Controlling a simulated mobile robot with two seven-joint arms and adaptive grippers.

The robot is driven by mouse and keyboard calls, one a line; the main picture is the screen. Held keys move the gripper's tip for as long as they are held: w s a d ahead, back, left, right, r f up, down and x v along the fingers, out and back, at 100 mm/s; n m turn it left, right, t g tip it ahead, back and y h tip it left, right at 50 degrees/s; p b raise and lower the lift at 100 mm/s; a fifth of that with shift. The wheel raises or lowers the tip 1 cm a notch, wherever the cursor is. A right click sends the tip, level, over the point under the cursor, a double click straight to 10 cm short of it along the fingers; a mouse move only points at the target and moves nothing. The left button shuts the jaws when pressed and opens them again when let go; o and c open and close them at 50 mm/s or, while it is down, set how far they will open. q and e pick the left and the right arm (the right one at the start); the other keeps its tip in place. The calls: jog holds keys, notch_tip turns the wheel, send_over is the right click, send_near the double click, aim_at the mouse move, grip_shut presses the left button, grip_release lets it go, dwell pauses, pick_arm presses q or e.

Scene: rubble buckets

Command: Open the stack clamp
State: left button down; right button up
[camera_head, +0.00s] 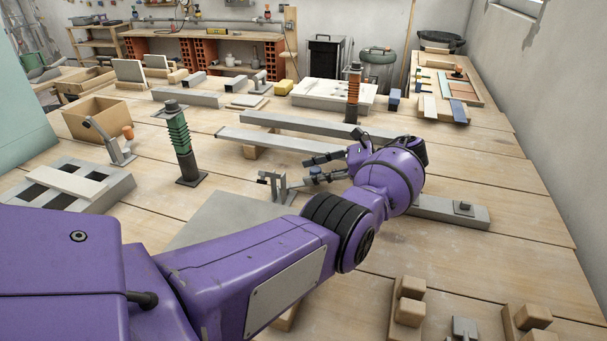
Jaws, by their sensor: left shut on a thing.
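My left arm reaches in from the lower left, and its dark gripper (314,169) is beyond the middle of the bench. A small grey metal clamp (275,185) stands just left of the fingers, with upright bracket parts and a low arm; it looks like the stack clamp. My left gripper is shut on what appears to be the clamp's handle, which the fingers largely hide. How far the clamp is open cannot be told. My right gripper is not in view.
A green ribbed post (183,148) and an orange ribbed post (353,95) stand on the bench. Another clamp with an orange knob (118,146) is at the left, near a wooden box (98,121). Long grey bars (282,143) lie behind my gripper. Wooden blocks (409,300) are in front.

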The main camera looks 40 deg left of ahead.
pick_arm(q)
jog(key=shift+a+r, duration=0.15)
jog(key=c, duration=1.6)
grip_release()
jog(key=shift+o, duration=0.2)
notch_tip(320, 180, up, 10)
jog(key=shift+f, duration=0.1)
